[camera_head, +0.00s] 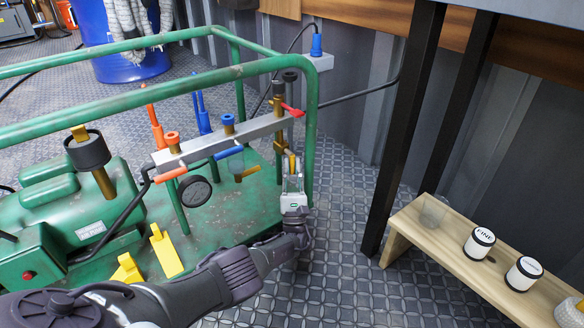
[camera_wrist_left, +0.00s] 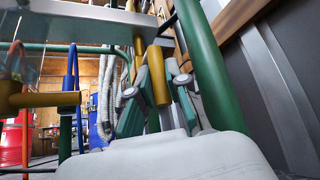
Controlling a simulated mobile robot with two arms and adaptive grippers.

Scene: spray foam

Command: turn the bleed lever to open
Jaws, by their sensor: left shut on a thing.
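The green-framed machine carries a grey manifold bar (camera_head: 225,140) with an orange lever (camera_head: 171,175), a blue lever (camera_head: 228,153) and a red lever (camera_head: 292,110). No label shows which is the bleed lever. My left gripper (camera_head: 292,172) is below the bar's right end, shut on a brass-yellow rod (camera_head: 291,157). In the left wrist view the rod (camera_wrist_left: 158,75) stands tilted between the two green-grey fingers (camera_wrist_left: 157,105). I cannot tell if this rod is the bleed lever. My right gripper is not in view.
The green tube frame (camera_head: 312,130) rises close to the right of my left gripper. A dark table leg (camera_head: 405,120) and a wooden bench (camera_head: 450,250) with labelled jars stand right. A blue barrel (camera_head: 135,62) is behind. Patterned floor lies clear between machine and bench.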

